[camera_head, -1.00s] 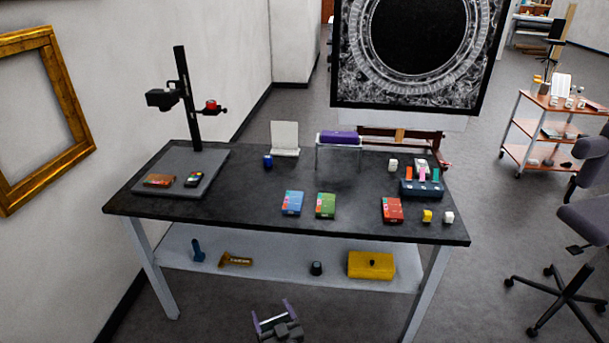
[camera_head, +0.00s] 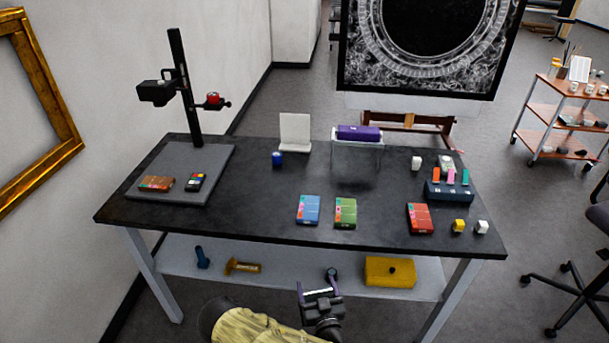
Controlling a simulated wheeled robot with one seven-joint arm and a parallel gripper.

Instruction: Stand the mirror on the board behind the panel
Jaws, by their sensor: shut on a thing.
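My gripper (camera_head: 320,291) is low in front of the table, at the level of the lower shelf. A thin pale piece (camera_head: 318,292) spans its two fingers; it may be the mirror seen edge-on, but it is too small to tell. The dark grey board (camera_head: 212,163) lies on the left end of the black table, with a black column stand at its back. A flat brown panel (camera_head: 157,183) lies on the board's front left, beside a small colour chart (camera_head: 196,182). The strip of board behind the panel is bare.
A white upright plate (camera_head: 295,131), blue jar (camera_head: 278,159) and clear riser with purple box (camera_head: 358,134) stand at the table's back. Blue and green boxes (camera_head: 345,212) lie in the middle. The stand's overhanging camera (camera_head: 156,92) and red-tipped arm (camera_head: 213,100) are above the board.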

